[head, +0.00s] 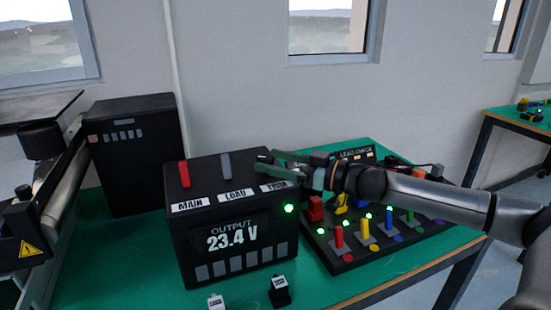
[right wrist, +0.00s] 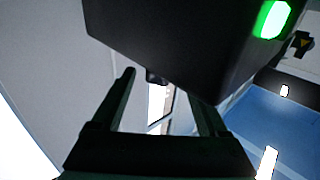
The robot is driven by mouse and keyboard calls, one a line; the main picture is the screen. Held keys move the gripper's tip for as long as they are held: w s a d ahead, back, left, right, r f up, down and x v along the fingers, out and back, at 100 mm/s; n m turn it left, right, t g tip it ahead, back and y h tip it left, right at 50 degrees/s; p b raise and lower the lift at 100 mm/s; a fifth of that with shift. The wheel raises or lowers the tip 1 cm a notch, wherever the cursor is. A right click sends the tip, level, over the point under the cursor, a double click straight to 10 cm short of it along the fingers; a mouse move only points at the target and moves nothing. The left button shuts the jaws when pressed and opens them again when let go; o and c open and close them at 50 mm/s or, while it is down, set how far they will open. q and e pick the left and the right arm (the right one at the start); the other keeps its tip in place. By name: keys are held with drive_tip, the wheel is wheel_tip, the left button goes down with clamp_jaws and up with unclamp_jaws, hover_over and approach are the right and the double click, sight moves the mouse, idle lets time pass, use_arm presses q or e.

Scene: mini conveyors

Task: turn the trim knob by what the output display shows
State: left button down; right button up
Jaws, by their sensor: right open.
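The black output box (head: 187,251) stands on the green table. Its display (head: 232,240) reads "OUTPUT 23.4 V", and a green lamp (head: 289,209) glows on its front. On top are a red lever (head: 184,174) at MAIN and a grey lever (head: 225,165) at LOAD. My right gripper (head: 267,158) is open above the box's right end, over the partly covered third label (head: 273,187). I cannot make out the trim knob in the head view. In the right wrist view, the open fingers (right wrist: 162,84) have a small dark piece (right wrist: 156,77) between them, not clearly identifiable.
Right of the box is a black panel (head: 345,262) with coloured levers and green lamps, under my right arm. A tall black cabinet (head: 133,180) stands behind left. Two small labelled blocks (head: 279,290) (head: 216,302) are in front of the box. The table's front right is clear.

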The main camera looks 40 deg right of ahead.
drive_tip(key=shift+c, duration=0.4)
drive_tip(key=c, duration=0.6)
clamp_jaws()
drive_tip(key=shift+f, duration=0.1)
